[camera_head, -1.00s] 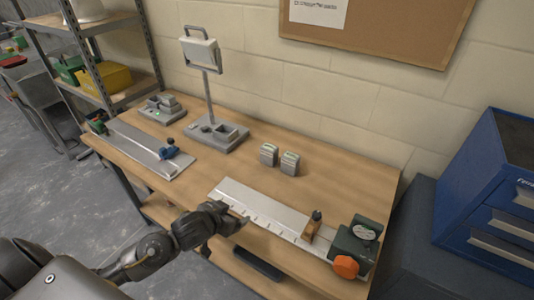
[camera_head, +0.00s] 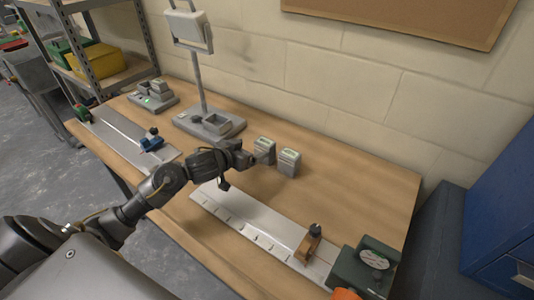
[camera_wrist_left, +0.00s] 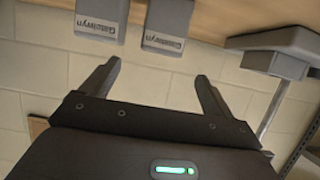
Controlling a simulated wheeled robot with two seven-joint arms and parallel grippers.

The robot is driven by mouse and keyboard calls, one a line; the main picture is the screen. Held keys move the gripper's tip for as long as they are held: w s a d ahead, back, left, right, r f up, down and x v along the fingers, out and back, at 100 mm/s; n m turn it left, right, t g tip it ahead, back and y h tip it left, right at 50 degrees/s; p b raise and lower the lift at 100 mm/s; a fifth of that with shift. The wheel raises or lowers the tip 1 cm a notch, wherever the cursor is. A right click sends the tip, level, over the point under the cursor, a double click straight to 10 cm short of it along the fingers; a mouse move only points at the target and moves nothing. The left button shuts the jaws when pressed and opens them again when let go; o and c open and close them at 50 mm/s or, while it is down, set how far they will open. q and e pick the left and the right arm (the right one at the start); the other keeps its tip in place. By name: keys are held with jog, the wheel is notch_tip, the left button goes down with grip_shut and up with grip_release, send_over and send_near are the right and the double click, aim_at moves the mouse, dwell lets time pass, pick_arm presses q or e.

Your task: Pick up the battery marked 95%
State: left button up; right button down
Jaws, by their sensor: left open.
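Two grey batteries with pale green-marked tops stand side by side on the workbench: the left battery (camera_head: 264,150) and the right battery (camera_head: 288,162). Their charge marks are too small to read. My left gripper (camera_head: 246,157) is close beside the left battery, on its left and near side. In the wrist view my left gripper (camera_wrist_left: 155,75) is open with nothing between its fingers. That view looks upside down; the right battery (camera_wrist_left: 100,18) and the left battery (camera_wrist_left: 167,25) show labelled faces beyond the fingertips. My right gripper is out of view.
A grey stand (camera_head: 208,125) with a screen rises behind the left arm. A metal rail (camera_head: 255,222) with an orange-brown block (camera_head: 308,243) lies along the front. A dark green device (camera_head: 365,265) sits front right. Bench right of the batteries is clear.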

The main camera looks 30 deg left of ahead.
aim_at(260, 145)
pick_arm(q)
jog(key=shift+w+f, duration=0.65)
jog(key=shift+w, duration=0.15)
jog(key=x, duration=0.4)
jog(key=shift+w+f, duration=0.15)
jog(key=shift+w, duration=0.3)
jog(key=x, duration=0.5)
jog(key=shift+p, duration=0.35)
jog(key=shift+s, duration=0.1)
jog(key=c, duration=1.4)
